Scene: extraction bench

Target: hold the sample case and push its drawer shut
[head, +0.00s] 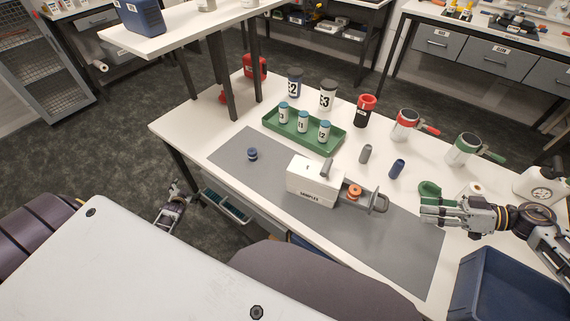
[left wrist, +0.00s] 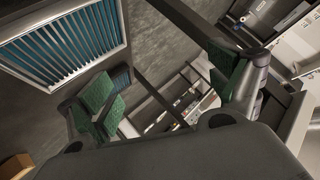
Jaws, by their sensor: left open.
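The white sample case (head: 310,187), labelled SAMPLES, stands on the grey mat in the head view. Its drawer (head: 368,199) sticks out to the right, with an orange-brown round item (head: 354,191) in it and a grey handle plate at its end. A small grey cylinder lies on top of the case. My right gripper (head: 424,212) is over the bench's right part, to the right of the drawer handle and apart from it; its finger gap is unclear. My left gripper (head: 177,190) is low, off the bench's left front edge. In the left wrist view it (left wrist: 160,88) is open and empty.
A green tray (head: 275,131) with several vials stands behind the case. Grey (head: 365,154) and blue (head: 397,169) cylinders stand behind the drawer. A dark blue bin (head: 484,285) is at the front right. The mat's (head: 232,153) left and front right parts are mostly clear.

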